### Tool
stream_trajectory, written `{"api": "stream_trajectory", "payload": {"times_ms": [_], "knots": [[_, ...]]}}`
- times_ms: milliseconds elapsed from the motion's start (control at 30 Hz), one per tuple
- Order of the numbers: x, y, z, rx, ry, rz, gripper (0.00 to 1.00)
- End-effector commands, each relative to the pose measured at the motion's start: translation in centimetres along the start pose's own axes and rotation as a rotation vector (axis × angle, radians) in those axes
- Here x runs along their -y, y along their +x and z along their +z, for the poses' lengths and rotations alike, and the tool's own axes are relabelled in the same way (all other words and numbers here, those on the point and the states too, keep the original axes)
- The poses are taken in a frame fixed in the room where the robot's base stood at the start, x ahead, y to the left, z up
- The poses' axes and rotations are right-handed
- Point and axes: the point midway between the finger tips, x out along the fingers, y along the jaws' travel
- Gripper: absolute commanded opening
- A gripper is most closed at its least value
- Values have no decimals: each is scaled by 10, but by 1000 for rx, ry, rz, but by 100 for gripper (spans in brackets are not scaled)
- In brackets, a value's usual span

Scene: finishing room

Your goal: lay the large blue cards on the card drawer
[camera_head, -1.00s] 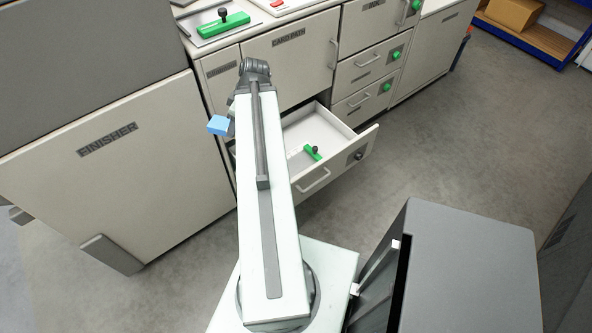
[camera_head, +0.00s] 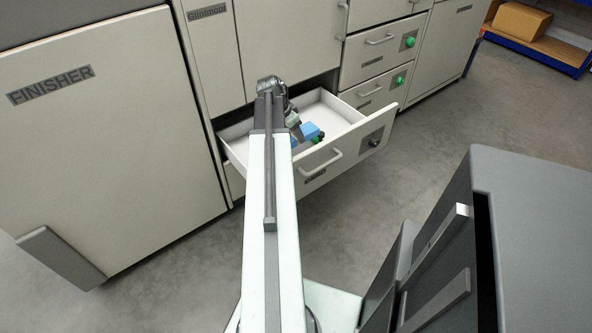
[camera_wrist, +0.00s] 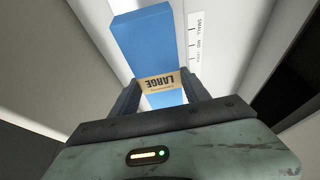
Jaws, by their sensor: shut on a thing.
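The large blue cards (camera_head: 312,130) are one blue block with a tan band (camera_wrist: 158,82) reading LARGE. My gripper (camera_wrist: 162,95) is shut on this block, one finger on each side of the band. In the head view my gripper (camera_head: 299,136) is over the open card drawer (camera_head: 338,106). The blue block is over the drawer's inside; whether it touches the drawer floor I cannot tell. My arm hides part of the drawer.
A size strip (camera_wrist: 196,36) marks the drawer inside. The finisher cabinet (camera_head: 100,150) stands left. A dark grey unit (camera_head: 540,230) stands at the right, with clear floor between.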

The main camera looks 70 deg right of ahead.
Motion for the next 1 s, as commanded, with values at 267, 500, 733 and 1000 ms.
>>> {"api": "stream_trajectory", "payload": {"times_ms": [267,500,733,1000], "knots": [[0,22,9,0,6,2,0],[0,61,26,1,5,1,0],[0,72,31,1,4,1,0],[1,92,39,1,3,0,0]]}}
